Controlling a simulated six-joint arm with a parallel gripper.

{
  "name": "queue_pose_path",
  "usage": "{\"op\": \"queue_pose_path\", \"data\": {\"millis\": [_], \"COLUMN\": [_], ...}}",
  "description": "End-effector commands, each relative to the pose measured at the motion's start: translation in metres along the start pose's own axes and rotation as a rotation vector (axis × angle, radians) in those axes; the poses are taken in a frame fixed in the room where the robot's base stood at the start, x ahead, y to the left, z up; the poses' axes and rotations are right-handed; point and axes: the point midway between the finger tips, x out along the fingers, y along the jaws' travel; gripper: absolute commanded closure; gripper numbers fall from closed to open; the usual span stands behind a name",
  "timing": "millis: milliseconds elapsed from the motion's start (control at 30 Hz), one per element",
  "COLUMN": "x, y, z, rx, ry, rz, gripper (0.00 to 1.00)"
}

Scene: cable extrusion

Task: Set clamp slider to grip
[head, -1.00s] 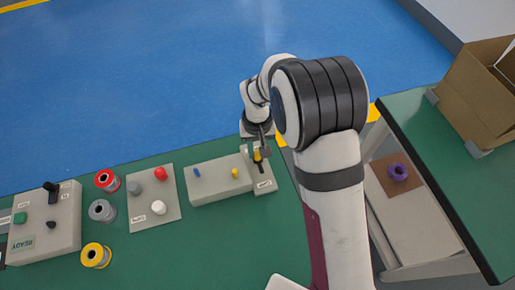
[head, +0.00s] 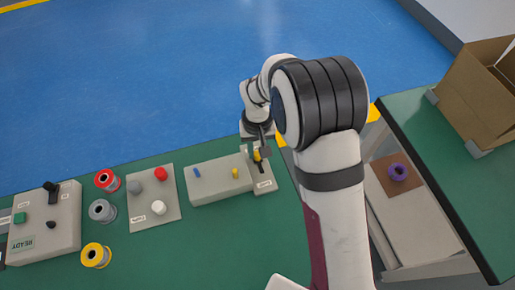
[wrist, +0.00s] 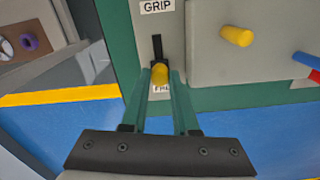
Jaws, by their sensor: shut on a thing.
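The clamp slider has a yellow knob (wrist: 160,73) on a dark slot in a grey plate, seen in the wrist view. The slot runs up from the knob toward a GRIP label (wrist: 158,6). A partly hidden label starting with "FR" (wrist: 160,88) lies just below the knob, so the knob stands at that end. My gripper (wrist: 160,76) is shut on the knob, with one greenish finger on each side. In the head view the yellow knob (head: 257,155) shows at the right end of the bench, with my gripper (head: 263,147) over it.
Beside the slider, a grey block (head: 215,180) carries a blue peg (head: 197,173) and a yellow peg (head: 235,173). Further left are a plate with coloured knobs (head: 150,190), several spools and a control box (head: 50,225). A cardboard box (head: 475,95) stands on the right table.

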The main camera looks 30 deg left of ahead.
Motion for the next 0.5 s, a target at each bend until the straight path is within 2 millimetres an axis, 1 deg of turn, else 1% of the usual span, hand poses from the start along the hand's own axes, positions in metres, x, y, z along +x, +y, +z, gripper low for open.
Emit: {"op": "queue_pose_path", "data": {"millis": [167,233,400,500], "x": [-0.001,-0.002,-0.002,-0.001], "y": [0.001,0.002,0.007,0.009], "z": [-0.001,0.003,0.03,0.04], "rx": [0.001,0.0,-0.001,0.0], "ry": [0.004,0.004,0.003,0.003], "rz": [0.001,0.001,0.001,0.0], "gripper": [1.0,1.0,1.0,1.0]}}
